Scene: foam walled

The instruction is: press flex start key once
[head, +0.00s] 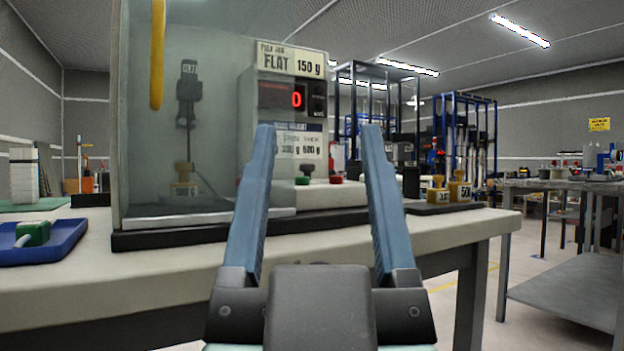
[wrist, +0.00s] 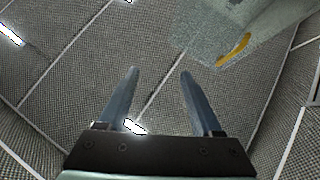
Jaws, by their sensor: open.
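The flex testing machine has a glass-walled chamber (head: 180,120) and a control panel (head: 290,95) with a red lit display (head: 297,98). A ledge below the panel carries a green key (head: 303,181) and a red key (head: 336,178). I cannot read which is the flex start key. My gripper (head: 318,130) is open and empty, its fingers pointing up in front of the panel, with the keys seen between them. In the wrist view my gripper (wrist: 159,72) shows open against the ceiling; no keys are visible there.
A yellow handle (head: 157,55) is on the chamber's glass front. A blue tray (head: 42,240) with a green-topped object lies at left on the bench (head: 160,262). Weights (head: 459,188) stand on a dark pad at right. Open floor lies right of the bench, before a grey table (head: 565,188).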

